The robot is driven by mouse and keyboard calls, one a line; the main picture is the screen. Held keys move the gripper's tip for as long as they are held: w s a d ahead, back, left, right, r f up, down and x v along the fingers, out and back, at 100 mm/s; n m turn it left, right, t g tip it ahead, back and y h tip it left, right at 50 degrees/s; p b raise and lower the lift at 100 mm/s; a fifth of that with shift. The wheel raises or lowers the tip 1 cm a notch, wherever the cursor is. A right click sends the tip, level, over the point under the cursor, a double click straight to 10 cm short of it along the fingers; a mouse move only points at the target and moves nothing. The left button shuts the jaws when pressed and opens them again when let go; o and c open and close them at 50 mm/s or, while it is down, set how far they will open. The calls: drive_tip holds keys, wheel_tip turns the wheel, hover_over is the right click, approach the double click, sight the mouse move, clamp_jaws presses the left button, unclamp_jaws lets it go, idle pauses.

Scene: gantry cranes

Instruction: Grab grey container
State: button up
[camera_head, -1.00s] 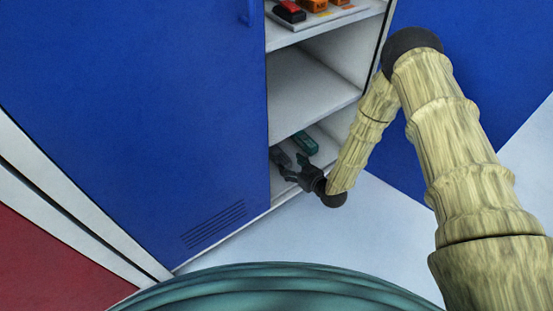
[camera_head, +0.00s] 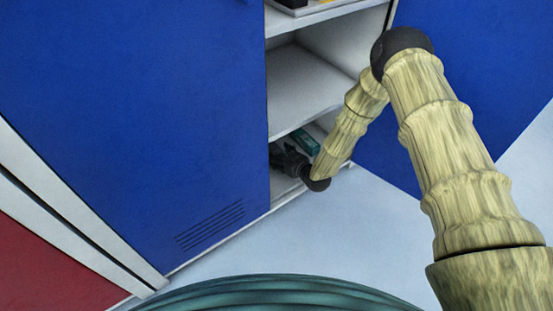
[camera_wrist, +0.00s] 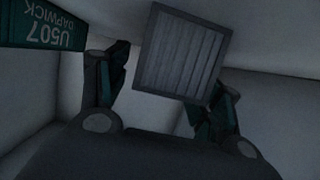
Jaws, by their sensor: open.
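The grey container (camera_wrist: 180,55) shows in the wrist view as a ribbed grey end face, slightly tilted in the picture. My gripper (camera_wrist: 165,88) is open, with one finger on each side of the container's lower part. I cannot tell whether the fingers touch it. In the head view my gripper (camera_head: 283,158) reaches into the lowest shelf of the cabinet, and it and the cabinet door hide the grey container there.
A teal container (camera_head: 305,142) lies on the same shelf; in the wrist view it (camera_wrist: 60,25) is at the upper left, marked "U507 DAPWICK". The blue door (camera_head: 140,120) closes off the left side. The middle shelf (camera_head: 305,90) is empty.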

drive_tip(key=shift+w+a+f, duration=0.25)
drive_tip(key=shift+w+a, duration=0.05)
drive_tip(key=shift+w, duration=0.1)
drive_tip(key=c, duration=1.2)
drive_tip(key=shift+r, duration=0.1)
